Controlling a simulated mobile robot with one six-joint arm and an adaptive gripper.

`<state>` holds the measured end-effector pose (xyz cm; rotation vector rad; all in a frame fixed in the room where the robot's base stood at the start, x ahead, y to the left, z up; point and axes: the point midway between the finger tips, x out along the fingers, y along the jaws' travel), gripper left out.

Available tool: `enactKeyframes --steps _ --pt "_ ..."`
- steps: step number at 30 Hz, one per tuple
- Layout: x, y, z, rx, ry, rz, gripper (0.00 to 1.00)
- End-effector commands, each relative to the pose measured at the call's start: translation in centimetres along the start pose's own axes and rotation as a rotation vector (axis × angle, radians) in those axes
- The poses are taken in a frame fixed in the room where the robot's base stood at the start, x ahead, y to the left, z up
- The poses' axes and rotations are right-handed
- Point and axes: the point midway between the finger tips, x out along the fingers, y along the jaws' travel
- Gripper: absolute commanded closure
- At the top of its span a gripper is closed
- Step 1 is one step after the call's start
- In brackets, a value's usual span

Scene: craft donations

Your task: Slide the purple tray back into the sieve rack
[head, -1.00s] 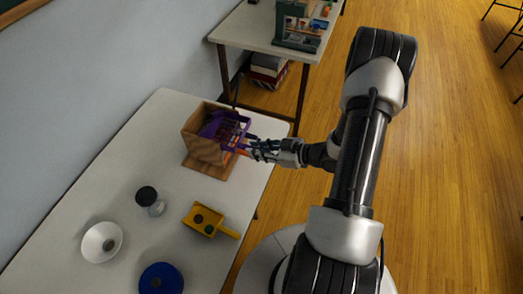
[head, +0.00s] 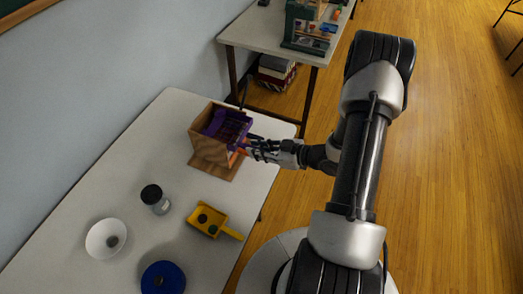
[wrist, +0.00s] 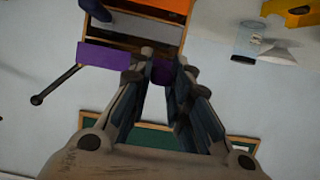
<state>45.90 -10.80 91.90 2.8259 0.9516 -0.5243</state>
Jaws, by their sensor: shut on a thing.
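The purple tray (head: 229,124) is at the open side of the wooden sieve rack (head: 213,158) in the head view, partly inside it. How deep it sits I cannot tell. My gripper (head: 254,148) reaches the rack from the right and is shut on the tray's near edge. In the wrist view the purple front (wrist: 103,55) stretches left of my fingertips (wrist: 160,68), and a purple piece (wrist: 162,74) shows between them. The rack (wrist: 145,40) lies just beyond, with grey and orange layers. My fingers hide part of the tray.
An orange part (head: 238,156) shows low at the rack's opening. A dark-lidded jar (head: 157,200), a yellow scoop-like item (head: 208,220), a white bowl-like item (head: 104,240) and a blue round item (head: 162,280) stand nearer on the white table (head: 120,170).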

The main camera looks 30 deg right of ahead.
Motion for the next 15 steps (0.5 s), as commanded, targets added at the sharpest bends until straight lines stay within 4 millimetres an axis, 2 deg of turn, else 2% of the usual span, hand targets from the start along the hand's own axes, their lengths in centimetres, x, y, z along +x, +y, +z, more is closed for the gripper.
enactKeyframes --steps 15 --pt "2.2 0.2 -0.9 -0.002 0.002 0.004 1.00"
